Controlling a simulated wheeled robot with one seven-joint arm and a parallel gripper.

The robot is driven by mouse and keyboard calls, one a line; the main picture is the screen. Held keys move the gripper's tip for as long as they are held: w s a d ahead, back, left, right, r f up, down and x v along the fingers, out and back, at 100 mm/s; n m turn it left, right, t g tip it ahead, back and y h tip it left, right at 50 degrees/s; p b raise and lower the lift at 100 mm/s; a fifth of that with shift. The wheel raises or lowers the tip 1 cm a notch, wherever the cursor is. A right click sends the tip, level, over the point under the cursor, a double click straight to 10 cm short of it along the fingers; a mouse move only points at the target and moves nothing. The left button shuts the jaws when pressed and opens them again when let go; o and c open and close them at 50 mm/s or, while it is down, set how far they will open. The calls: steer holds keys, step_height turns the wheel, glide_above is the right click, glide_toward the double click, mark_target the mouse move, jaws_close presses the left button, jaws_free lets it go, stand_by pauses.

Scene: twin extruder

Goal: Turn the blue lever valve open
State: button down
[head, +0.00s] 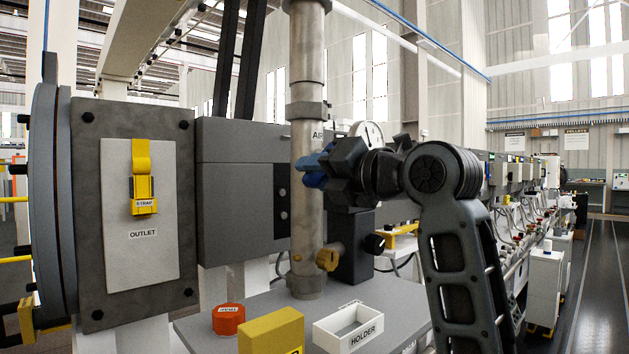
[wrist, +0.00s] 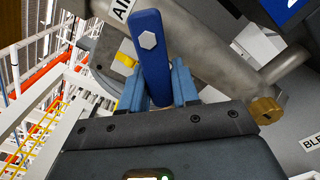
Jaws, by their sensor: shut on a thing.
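The blue lever (wrist: 152,58) with a pale hex nut fills the middle of the wrist view. It sits in front of the grey metal pipe (wrist: 205,45). My gripper (wrist: 157,82) has its two light blue fingers on either side of the lever and is shut on it. In the head view my gripper (head: 317,167) reaches from the right to the upright pipe (head: 305,130). The dark blue lever (head: 315,181) shows only partly there, mostly hidden by the fingers. The pipe also hides a little of the place behind the grip.
A brass fitting (head: 328,258) sticks out low on the pipe. On the grey bench below stand a red-orange knob (head: 228,319), a yellow block (head: 270,333) and a white holder box (head: 348,329). A round gauge (head: 368,135) is behind my gripper. The outlet plate (head: 138,265) is left.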

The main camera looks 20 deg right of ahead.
steer(key=shift+f, duration=0.1)
stand_by(0.3)
steer(key=c, duration=0.9)
jaws_free()
steer(key=shift+b+v, duration=0.4)
steer(key=shift+v, duration=3.5)
